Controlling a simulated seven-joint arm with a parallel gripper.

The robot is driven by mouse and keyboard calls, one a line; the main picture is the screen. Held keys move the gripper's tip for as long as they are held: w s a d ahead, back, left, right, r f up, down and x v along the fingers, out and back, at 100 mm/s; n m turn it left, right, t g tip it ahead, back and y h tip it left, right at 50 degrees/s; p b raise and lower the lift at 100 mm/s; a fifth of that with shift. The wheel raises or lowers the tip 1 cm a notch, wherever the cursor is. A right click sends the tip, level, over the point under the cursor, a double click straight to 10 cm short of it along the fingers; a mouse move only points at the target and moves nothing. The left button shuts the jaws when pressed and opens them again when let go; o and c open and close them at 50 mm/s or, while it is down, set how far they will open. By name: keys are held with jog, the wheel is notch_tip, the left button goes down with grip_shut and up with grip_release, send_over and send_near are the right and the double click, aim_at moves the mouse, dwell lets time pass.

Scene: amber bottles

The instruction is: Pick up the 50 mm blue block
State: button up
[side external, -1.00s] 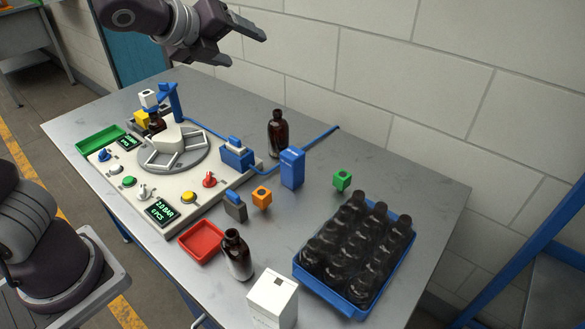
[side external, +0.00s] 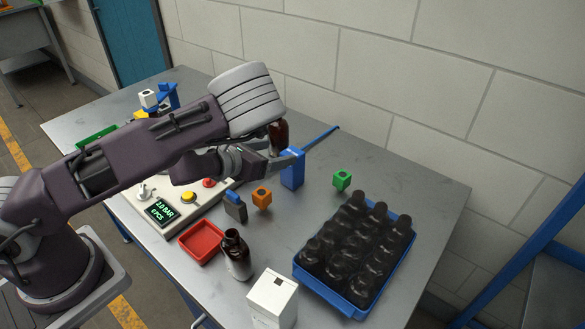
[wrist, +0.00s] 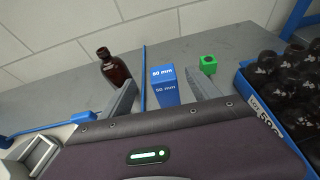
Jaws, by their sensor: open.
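The blue block (side external: 293,172) is a tall upright box standing on the grey table. In the wrist view its label reads 50 mm on the blue block (wrist: 165,90). My gripper (side external: 284,162) is open and low beside it, with one finger overlapping its upper left part in the side view. In the wrist view the block appears between the two fingers of my gripper (wrist: 162,84), with space on both sides. I cannot tell how far the fingers reach along it. The other finger is mostly hidden in the side view.
A brown bottle (wrist: 113,68) stands close to the left finger. A blue crate (side external: 345,305) of dark bottles is to the right. A blue rod (side external: 322,137) lies behind.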

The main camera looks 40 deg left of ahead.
aim_at(292, 168)
jog(key=w+f, duration=0.6)
jog(key=f, duration=0.1)
jog(key=shift+w+d, duration=0.3)
jog(key=shift+w, duration=0.05)
grip_shut()
jog(key=shift+r, duration=0.1)
